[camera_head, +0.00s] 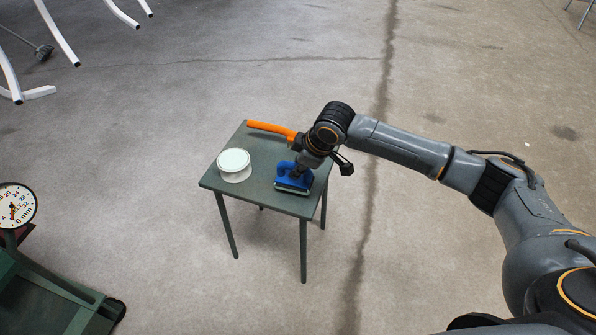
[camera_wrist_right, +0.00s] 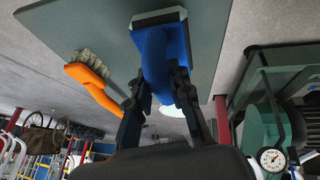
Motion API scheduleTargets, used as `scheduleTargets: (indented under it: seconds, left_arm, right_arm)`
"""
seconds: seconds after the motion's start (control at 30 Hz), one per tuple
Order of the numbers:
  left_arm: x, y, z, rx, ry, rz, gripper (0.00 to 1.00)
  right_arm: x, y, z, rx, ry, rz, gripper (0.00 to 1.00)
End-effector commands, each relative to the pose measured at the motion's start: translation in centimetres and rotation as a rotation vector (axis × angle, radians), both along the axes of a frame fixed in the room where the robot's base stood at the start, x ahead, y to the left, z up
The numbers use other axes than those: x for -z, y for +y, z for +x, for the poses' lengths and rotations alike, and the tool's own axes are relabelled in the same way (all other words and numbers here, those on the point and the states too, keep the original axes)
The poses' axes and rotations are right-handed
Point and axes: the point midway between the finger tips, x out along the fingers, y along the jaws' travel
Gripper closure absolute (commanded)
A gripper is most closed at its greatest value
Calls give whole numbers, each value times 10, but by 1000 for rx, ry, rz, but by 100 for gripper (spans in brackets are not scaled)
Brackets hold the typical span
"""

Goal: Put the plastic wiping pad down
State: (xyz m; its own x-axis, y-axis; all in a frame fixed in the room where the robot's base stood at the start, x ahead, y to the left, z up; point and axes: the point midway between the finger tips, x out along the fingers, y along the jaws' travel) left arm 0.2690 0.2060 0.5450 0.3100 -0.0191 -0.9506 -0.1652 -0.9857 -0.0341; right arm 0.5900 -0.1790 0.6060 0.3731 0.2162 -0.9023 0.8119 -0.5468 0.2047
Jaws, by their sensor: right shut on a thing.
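The plastic wiping pad (camera_head: 291,181) has a blue body with a pale edge at its lower side. It is at the right front part of a small green table (camera_head: 250,189). My right gripper (camera_head: 299,170) is shut on it from above. In the right wrist view the blue pad (camera_wrist_right: 160,45) sits between the two dark fingers of the gripper (camera_wrist_right: 162,85), its flat end against or close to the tabletop (camera_wrist_right: 80,25). I cannot tell whether it touches. My left gripper is not in view.
A white round spool-like object (camera_head: 234,163) stands on the table's left part. An orange-handled brush (camera_head: 270,129) lies near the back edge; its bristles show in the wrist view (camera_wrist_right: 90,57). A dial gauge (camera_head: 14,206) and green equipment are at far left.

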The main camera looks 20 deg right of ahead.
Motion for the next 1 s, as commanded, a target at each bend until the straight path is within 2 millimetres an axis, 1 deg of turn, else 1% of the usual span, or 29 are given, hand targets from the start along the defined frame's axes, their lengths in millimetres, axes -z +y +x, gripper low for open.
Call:
scheduleTargets:
  seconds: [0.03,0.07,0.4,0.43,0.47,0.5,0.53,0.87,1.0]
  left_arm:
    - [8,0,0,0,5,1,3]
    - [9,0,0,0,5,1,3]
    - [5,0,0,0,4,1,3]
    - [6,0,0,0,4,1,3]
    - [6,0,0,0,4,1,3]
    - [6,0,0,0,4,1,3]
    - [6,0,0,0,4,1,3]
    - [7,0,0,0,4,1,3]
    - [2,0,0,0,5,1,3]
  right_arm:
    - [9,-1,0,1,-1,0,100]
    - [10,0,0,2,-1,-1,100]
    - [11,0,0,1,-1,1,100]
    - [12,0,0,0,-1,0,76]
    - [12,0,0,0,-1,0,70]
    - [12,0,0,0,-1,0,62]
    - [12,0,0,0,-1,0,57]
    - [10,0,0,1,-2,0,57]
    - [-5,-3,-4,1,-4,0,57]
